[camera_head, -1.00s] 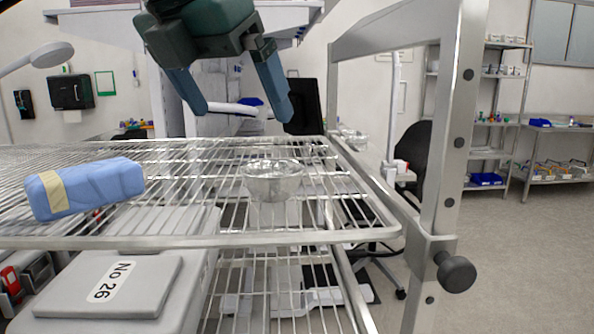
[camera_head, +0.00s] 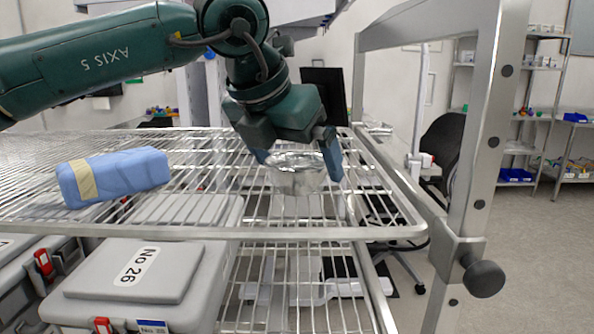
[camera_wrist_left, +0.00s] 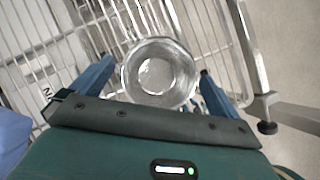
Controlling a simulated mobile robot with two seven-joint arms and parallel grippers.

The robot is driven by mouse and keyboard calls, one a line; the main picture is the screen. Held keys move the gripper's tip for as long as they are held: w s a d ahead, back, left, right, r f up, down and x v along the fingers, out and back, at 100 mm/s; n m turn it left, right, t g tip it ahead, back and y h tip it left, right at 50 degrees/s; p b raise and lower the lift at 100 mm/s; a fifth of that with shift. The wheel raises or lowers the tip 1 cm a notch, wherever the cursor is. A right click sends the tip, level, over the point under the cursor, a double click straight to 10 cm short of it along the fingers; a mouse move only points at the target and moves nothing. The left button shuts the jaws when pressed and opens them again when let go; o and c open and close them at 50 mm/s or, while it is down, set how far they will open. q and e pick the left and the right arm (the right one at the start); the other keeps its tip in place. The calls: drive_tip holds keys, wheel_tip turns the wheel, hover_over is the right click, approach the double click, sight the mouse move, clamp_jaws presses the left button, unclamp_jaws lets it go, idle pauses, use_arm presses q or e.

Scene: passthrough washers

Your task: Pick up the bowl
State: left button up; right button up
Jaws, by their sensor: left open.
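A shiny metal bowl (camera_head: 298,176) stands upright on the wire rack shelf (camera_head: 240,232), near its right part. It also shows in the left wrist view (camera_wrist_left: 159,73), seen from above with its inside empty. My left gripper (camera_head: 300,168) is open and low over the shelf. Its blue fingers are on either side of the bowl, one at the left and one at the right. In the left wrist view the gripper (camera_wrist_left: 150,78) shows a gap between each finger and the bowl's rim. My right gripper is not in view.
A blue wrapped pack (camera_head: 118,177) with a beige band lies on the shelf at the left. Grey cases, one marked No 26 (camera_head: 135,270), are below. A metal upright post (camera_head: 475,160) with a dark knob stands at the right.

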use_arm(q)
drive_tip(key=shift+x, duration=0.85)
drive_tip(key=shift+c, duration=0.2)
drive_tip(key=c, duration=0.9)
